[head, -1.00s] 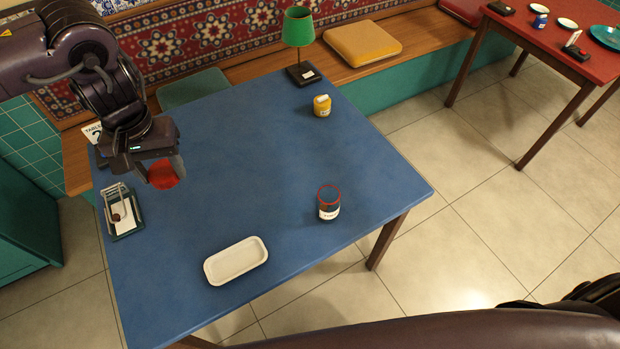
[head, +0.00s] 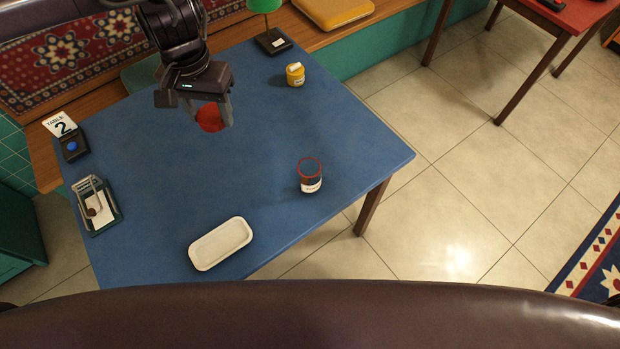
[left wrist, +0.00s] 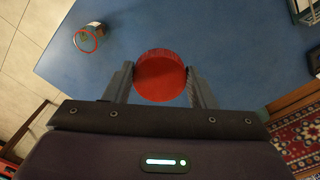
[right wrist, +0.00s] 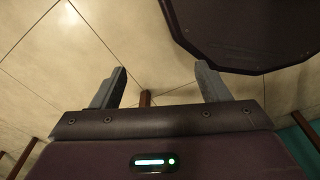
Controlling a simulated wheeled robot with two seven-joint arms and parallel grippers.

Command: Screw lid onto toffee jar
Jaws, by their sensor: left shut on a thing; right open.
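The toffee jar (head: 310,180) stands upright and open at the right front of the blue table. It has a red rim and a pale label, and it also shows in the left wrist view (left wrist: 90,36). My left gripper (head: 212,115) is shut on the red lid (head: 209,118) and holds it above the table, to the left of and behind the jar. In the left wrist view the lid (left wrist: 160,76) sits between the two fingers. My right gripper (right wrist: 160,88) is open and empty in its own wrist view, over the tiled floor. It is not in the head view.
The middle is clear.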

